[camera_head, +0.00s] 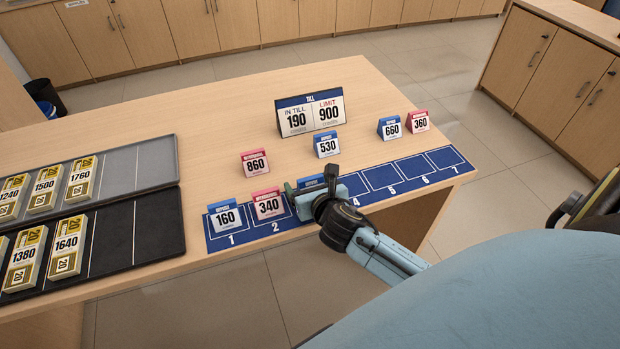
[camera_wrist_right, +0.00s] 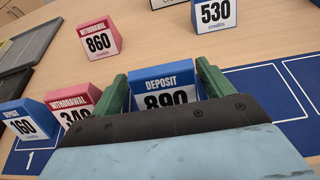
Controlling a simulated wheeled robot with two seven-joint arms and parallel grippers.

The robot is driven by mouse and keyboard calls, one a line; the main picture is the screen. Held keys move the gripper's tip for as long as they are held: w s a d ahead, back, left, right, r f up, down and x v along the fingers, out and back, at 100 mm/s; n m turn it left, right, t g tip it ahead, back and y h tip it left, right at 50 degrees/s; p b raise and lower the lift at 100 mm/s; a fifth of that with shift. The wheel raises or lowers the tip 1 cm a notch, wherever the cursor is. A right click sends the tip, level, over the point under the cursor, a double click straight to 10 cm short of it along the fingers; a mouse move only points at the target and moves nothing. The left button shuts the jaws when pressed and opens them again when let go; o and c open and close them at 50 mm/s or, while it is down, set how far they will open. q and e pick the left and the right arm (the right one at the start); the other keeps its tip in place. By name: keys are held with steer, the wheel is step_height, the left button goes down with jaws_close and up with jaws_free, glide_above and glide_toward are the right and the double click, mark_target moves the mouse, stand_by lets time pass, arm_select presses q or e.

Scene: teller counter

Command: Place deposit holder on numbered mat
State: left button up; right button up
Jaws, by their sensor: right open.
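The blue numbered mat (camera_head: 456,158) lies along the front of the counter. The blue deposit holder 160 (camera_head: 225,217) stands on space 1 and the pink withdrawal holder 340 (camera_head: 268,206) on space 2. My right gripper (camera_head: 312,184) is over the space to the right of 2, its open jaws on either side of the blue deposit holder 890 (camera_wrist_right: 165,90). In the right wrist view the green fingers flank this holder; its lower part is hidden by the gripper. Whether it rests on the mat cannot be seen. My left gripper is not in view.
Behind the mat stand withdrawal 860 (camera_head: 255,163), deposit 530 (camera_head: 326,144), deposit 660 (camera_head: 389,128) and withdrawal 360 (camera_head: 418,121). A till sign (camera_head: 310,112) stands behind them. Trays (camera_head: 120,240) with yellow-banded stacks lie at left. Spaces 4 to 7 are bare.

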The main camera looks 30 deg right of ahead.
mark_target(309, 186)
steer(key=p+v, duration=0.4)
steer(key=v, duration=0.3)
steer(key=shift+w+a+r, duration=0.15)
steer(key=shift+w+a, duration=0.05)
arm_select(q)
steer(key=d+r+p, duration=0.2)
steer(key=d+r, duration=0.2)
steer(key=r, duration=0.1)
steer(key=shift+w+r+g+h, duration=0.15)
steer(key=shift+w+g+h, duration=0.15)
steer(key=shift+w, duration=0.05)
arm_select(e)
steer(key=shift+v, duration=1.95)
